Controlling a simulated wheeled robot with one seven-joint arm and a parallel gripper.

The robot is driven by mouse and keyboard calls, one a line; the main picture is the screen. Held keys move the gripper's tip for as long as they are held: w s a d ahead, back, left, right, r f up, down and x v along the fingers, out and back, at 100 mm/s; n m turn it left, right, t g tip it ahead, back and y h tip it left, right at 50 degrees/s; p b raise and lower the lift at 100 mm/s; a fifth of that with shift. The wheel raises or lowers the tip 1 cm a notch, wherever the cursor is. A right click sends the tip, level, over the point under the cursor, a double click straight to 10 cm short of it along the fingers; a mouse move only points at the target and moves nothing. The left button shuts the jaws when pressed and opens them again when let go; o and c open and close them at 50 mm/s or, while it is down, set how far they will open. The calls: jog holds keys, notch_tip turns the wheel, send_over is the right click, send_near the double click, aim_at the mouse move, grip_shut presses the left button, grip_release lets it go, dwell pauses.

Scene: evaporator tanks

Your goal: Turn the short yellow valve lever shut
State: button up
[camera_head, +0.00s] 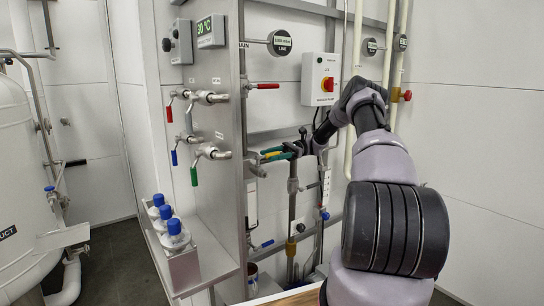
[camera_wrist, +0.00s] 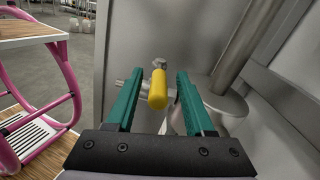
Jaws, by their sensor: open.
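The short yellow valve lever (camera_wrist: 158,90) shows in the wrist view, pointing toward the camera from a metal valve fitting (camera_wrist: 159,64). My gripper (camera_wrist: 153,82) is open, with one green finger on each side of the lever. Gaps show between the lever and both fingers, so it is not gripped. In the head view, my gripper (camera_head: 272,154) reaches left to the pipework on the metal panel. The yellow lever is small there and largely merges with the green fingers.
Red (camera_head: 264,86), blue (camera_head: 174,157) and green (camera_head: 194,176) handled valves sit on the panel nearby. A control box (camera_head: 321,79) with a red knob is above my arm. Vertical pipes stand close to the gripper. Blue-capped bottles (camera_head: 175,234) stand in a tray at lower left.

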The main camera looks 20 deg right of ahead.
jog(key=v, duration=1)
jog(key=shift+w+d, duration=0.15)
jog(key=shift+d, duration=0.25)
